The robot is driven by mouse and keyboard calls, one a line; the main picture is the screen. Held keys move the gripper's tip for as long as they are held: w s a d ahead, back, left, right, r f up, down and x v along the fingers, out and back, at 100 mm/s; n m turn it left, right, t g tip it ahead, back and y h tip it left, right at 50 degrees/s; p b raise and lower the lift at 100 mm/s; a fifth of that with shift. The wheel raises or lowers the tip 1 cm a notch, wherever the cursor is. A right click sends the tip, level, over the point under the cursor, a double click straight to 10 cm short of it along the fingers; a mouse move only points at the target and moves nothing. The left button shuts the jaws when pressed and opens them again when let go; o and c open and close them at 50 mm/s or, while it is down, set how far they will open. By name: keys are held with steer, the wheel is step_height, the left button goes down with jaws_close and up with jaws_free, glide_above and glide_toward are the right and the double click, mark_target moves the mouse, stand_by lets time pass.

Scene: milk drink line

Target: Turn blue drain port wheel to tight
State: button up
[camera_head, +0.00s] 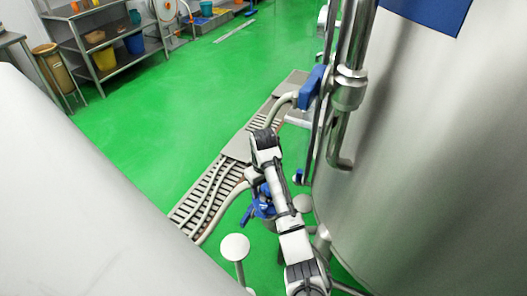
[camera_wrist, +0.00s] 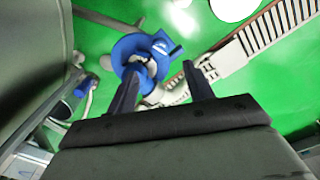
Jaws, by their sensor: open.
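The blue wheel (camera_wrist: 128,46) shows in the wrist view as a rounded blue piece with a raised block, just beyond my left finger. My gripper (camera_wrist: 160,88) is open, with its two dark fingers spread and the wheel ahead, mostly toward the left finger. I cannot tell whether a finger touches it. In the head view a blue fitting (camera_head: 262,208), apparently the wheel, sits low beside the tank and is partly hidden by my arm. My fingers cannot be made out in the head view. The tight mark is not readable.
The steel tank (camera_head: 430,150) fills the right side, with a vertical pipe (camera_head: 349,88) and blue valve handle (camera_head: 312,86) before it. A floor drain grate (camera_head: 208,190) carries a pale hose. A shelf (camera_head: 110,45) stands far left. The green floor between is clear.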

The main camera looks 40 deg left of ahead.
mark_target(264, 206)
step_height(264, 206, down, 9)
steer(key=shift+f, duration=0.1)
stand_by(0.3)
steer(key=shift+c, duration=0.2)
steer(key=c, duration=0.9)
